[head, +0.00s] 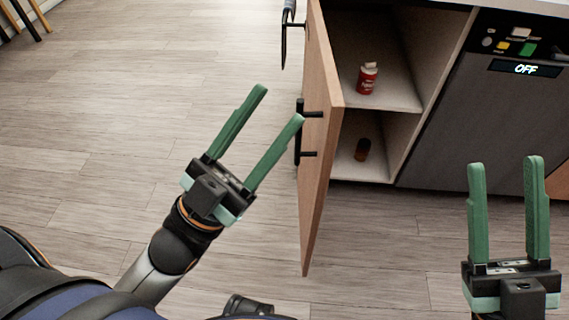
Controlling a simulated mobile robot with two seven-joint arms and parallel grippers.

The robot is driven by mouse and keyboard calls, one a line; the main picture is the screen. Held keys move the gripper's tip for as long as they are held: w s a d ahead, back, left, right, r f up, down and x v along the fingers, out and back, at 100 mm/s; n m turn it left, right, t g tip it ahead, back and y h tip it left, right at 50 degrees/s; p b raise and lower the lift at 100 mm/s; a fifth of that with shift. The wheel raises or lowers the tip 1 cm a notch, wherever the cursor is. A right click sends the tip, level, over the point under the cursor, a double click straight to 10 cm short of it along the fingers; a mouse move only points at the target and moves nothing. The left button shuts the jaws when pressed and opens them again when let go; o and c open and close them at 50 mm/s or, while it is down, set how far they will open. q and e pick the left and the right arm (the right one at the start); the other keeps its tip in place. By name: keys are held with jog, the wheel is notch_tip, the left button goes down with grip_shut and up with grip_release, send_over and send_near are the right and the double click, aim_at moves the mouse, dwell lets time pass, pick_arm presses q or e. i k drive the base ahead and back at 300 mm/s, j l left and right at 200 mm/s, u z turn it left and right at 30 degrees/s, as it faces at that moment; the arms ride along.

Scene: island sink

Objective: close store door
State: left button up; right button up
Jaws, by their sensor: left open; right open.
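The wooden cabinet door (321,140) stands swung open, seen nearly edge-on, with black bar handles (299,135) on its left face. The open cupboard (385,70) to its right has a shelf. My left gripper (282,105) is open and empty on the left side of the door. Its right fingertip appears close to the handle; I cannot tell whether it touches. My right gripper (505,164) is open and empty at the lower right, in front of the appliance and well right of the door.
A red can-like container (367,78) stands on the shelf and a small dark item (362,149) sits below. A dark dishwasher-like appliance (480,110) reading OFF is right of the cupboard. The wood floor (110,130) at left is clear; stool legs (25,20) show at top left.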

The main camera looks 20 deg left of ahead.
aim_at(322, 106)
jog(key=j, duration=0.35)
jog(key=k+j, duration=0.1)
jog(key=j, duration=0.3)
jog(key=k+j+z, duration=0.1)
jog(key=j, duration=0.25)
jog(key=k+j, duration=0.3)
jog(key=j+z, duration=0.05)
jog(key=j, duration=0.05)
